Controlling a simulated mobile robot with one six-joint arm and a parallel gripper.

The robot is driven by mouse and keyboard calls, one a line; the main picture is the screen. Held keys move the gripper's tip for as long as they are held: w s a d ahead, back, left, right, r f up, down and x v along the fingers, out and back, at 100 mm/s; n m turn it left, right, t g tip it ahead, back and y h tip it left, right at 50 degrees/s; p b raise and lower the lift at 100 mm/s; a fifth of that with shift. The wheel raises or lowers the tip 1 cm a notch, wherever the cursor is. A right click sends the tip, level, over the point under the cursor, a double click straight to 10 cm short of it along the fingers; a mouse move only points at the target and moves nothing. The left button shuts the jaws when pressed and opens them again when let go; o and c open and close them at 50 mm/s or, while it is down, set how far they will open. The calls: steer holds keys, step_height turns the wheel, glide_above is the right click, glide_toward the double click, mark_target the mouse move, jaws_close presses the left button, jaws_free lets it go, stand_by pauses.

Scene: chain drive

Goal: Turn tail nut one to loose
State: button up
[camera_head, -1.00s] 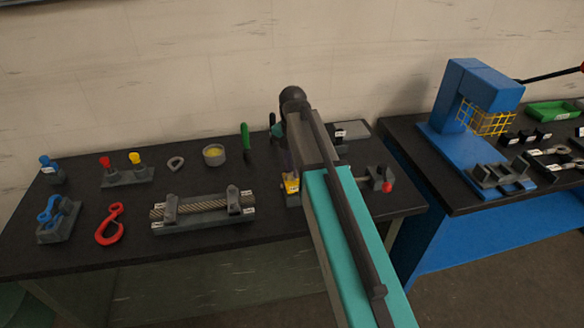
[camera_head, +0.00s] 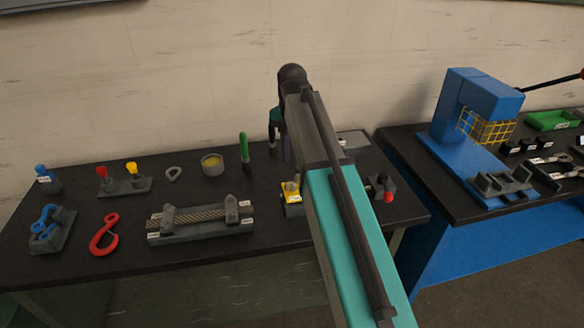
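I cannot make out which part is tail nut one; any nuts are too small to tell at this size. A wire rope (camera_head: 200,212) lies in a grey fixture (camera_head: 190,235) with two upright dark clamps and small white labels, on the dark bench. My gripper (camera_head: 280,148) is at the far end of my arm, mostly hidden by the arm. It hangs above the back of the bench, behind a yellow block (camera_head: 291,193), to the right of and beyond the rope fixture. Its fingers are too small and dark to judge.
A red hook (camera_head: 104,234), blue shackle piece (camera_head: 47,222), red and yellow plugs on a stand (camera_head: 125,186), round cup (camera_head: 212,164) and green-handled tool (camera_head: 244,147) stand left. A red-knobbed block (camera_head: 381,186) is right of my arm. A blue press (camera_head: 475,110) stands on another bench.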

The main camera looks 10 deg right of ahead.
steer(key=shift+r+b, duration=0.55)
steer(key=shift+r, duration=2.25)
